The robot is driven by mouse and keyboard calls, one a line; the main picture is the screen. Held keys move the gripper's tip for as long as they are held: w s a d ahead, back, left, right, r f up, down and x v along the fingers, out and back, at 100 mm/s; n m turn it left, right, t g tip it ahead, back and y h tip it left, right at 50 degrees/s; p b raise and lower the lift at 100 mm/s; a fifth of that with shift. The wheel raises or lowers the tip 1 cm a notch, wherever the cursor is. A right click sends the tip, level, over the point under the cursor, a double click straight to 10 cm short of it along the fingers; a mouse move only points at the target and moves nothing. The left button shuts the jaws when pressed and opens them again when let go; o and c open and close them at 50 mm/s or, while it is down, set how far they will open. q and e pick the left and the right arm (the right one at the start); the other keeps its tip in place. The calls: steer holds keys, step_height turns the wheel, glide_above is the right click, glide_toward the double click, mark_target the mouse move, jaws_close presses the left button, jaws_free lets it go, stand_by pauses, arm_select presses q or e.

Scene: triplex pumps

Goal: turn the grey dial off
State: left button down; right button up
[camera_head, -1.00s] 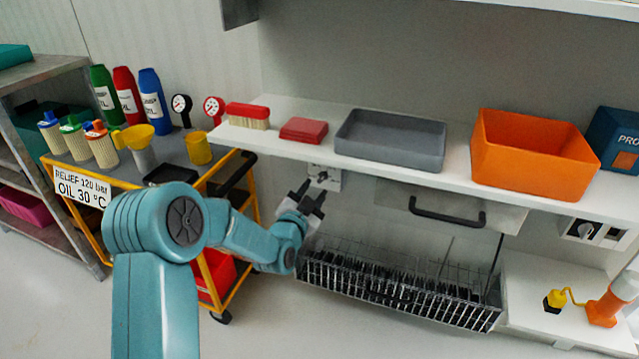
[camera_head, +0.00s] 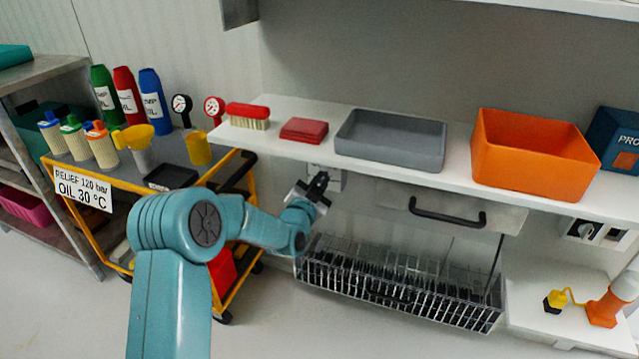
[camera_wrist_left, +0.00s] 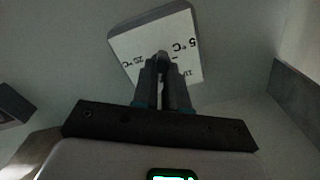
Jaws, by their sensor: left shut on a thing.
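My left gripper (camera_head: 319,181) reaches up under the white shelf to a small wall plate (camera_head: 338,181). The fingers (camera_wrist_left: 163,78) are shut on the grey dial (camera_wrist_left: 162,56) at the plate's front. Only a little of the dial shows between the fingertips, so its pointer setting cannot be read. In the head view my gripper hides the dial. My right gripper is not in view.
The white shelf (camera_head: 375,174) overhangs the plate, bearing a grey tray (camera_head: 390,151) and an orange bin (camera_head: 530,165). A wire rack (camera_head: 400,293) is below right. A yellow trolley (camera_head: 232,285) stands left. Another dial (camera_head: 581,230) is far right.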

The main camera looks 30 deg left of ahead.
arm_select(q)
steer(key=shift+s+a+f+n, duration=0.1)
steer(key=shift+f+n, duration=0.05)
steer(key=shift+n, duration=7.45)
steer(key=shift+a+f+n, duration=0.1)
steer(key=shift+f+n, duration=0.05)
steer(key=shift+n, duration=7.75)
steer(key=c, duration=1.2)
jaws_free()
